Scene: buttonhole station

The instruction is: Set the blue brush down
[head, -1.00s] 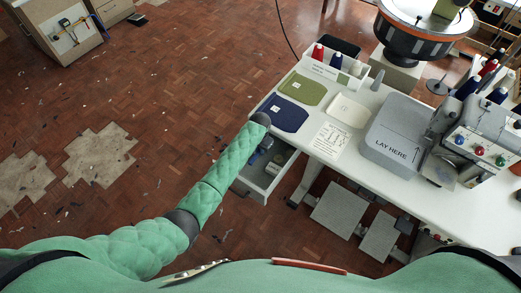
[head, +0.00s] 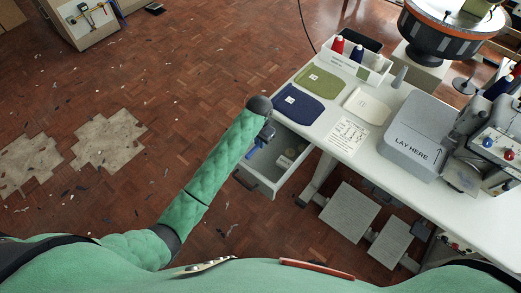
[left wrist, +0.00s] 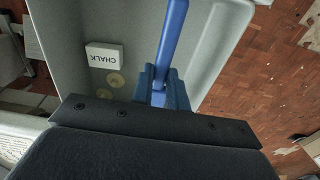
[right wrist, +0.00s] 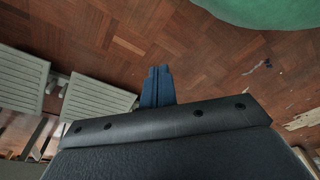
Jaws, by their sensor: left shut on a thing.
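My left gripper (head: 266,134) is at the open grey drawer (head: 262,188) under the table's front left corner. It is shut on the blue brush (head: 252,152). In the left wrist view the left fingers (left wrist: 163,88) close around the brush's blue handle (left wrist: 172,35), which runs up the picture, over the drawer. The drawer's pale wall (left wrist: 228,45) also shows there. I cannot tell whether the brush touches the drawer floor. My right gripper (right wrist: 157,85) shows only in its wrist view, with its fingers together and empty above the wooden floor.
A white chalk box (left wrist: 103,55) and two yellowish discs (left wrist: 115,82) lie in the drawer beside the brush. On the white table are a blue mat (head: 292,105), a green mat (head: 321,80), a printed card (head: 346,136) and a grey "LAY HERE" block (head: 412,150).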

